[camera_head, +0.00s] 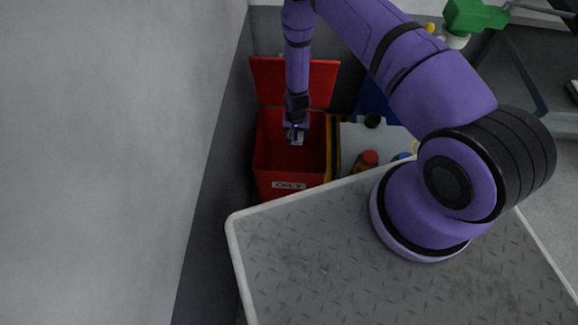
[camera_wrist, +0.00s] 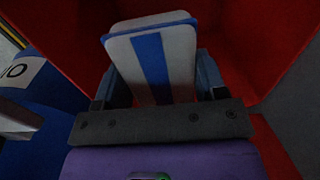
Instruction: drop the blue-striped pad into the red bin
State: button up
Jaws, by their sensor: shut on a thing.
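The blue-striped pad (camera_wrist: 181,53) is white with a blue stripe and fills the middle of the wrist view. My gripper (camera_wrist: 158,85) is shut on it, with a finger at each side. The red bin (camera_head: 290,168) stands beyond the platform against the wall, its lid raised at the back and a label reading "OILY" on its front. In the head view my gripper (camera_head: 295,133) points down over the bin's opening. The pad (camera_head: 294,139) shows small and dim there. Red bin walls (camera_wrist: 255,40) surround the pad in the wrist view.
A grey wall is close on the bin's left. Right of the bin are a pale container (camera_head: 352,143) and a red-capped bottle (camera_head: 366,161). A blue surface (camera_wrist: 45,85) shows at left in the wrist view. A green object (camera_head: 474,15) is at top right.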

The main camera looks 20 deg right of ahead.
jog(key=shift+f, duration=0.6)
jog(key=o, duration=1)
notch_tip(320, 180, up, 11)
jog(key=shift+f, duration=0.1)
